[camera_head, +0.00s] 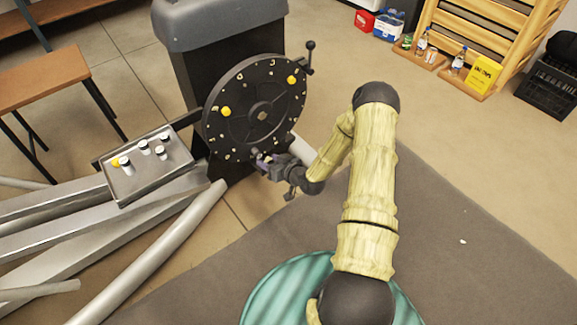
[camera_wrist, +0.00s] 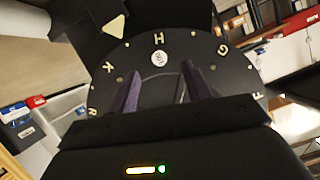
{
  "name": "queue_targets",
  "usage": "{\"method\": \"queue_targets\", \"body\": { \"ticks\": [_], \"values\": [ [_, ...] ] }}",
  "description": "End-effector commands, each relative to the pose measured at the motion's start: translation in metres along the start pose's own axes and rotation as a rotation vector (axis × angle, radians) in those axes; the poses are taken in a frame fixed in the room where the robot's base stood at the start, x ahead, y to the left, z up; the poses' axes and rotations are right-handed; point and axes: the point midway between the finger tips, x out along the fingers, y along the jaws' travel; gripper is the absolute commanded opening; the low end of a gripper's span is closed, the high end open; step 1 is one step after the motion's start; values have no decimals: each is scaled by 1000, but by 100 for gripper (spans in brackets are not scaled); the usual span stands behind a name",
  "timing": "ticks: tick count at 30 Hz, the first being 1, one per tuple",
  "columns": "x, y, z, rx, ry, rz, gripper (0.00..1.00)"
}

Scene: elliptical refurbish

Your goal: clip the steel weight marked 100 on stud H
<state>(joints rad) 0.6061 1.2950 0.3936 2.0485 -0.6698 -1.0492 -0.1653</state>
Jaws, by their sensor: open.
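The black lettered wheel (camera_head: 235,135) stands upright in front of my arm, and its face fills the wrist view (camera_wrist: 225,65). The letter H (camera_wrist: 158,38) is at top middle there. A round silver piece with a small mark (camera_wrist: 158,58) sits at the stud place beside H; the mark is too small to read. My gripper (camera_wrist: 160,85) is open, its two purple fingers spread below the silver piece and not touching it. In the head view my gripper (camera_head: 262,158) is at the wheel's lower rim, where it hides the H area.
A metal tray (camera_head: 170,184) left of the wheel holds several white-and-dark cylinders (camera_head: 143,147) and a yellow piece (camera_head: 116,162). Two yellow pieces sit on the wheel, at left (camera_head: 225,112) and upper right (camera_head: 291,80). A crank handle (camera_head: 310,46) sticks out at the wheel's upper right.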

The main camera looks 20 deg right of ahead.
Motion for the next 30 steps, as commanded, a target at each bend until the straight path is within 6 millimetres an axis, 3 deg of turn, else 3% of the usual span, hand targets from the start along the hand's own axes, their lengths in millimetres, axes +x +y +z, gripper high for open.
{"method": "queue_targets", "body": {
  "ticks": [9,15,30],
  "values": [
    [-67,0,-3,2,-2,2,49],
    [-98,0,-2,1,0,2,49],
    [-106,0,0,0,0,0,49]
  ]
}}
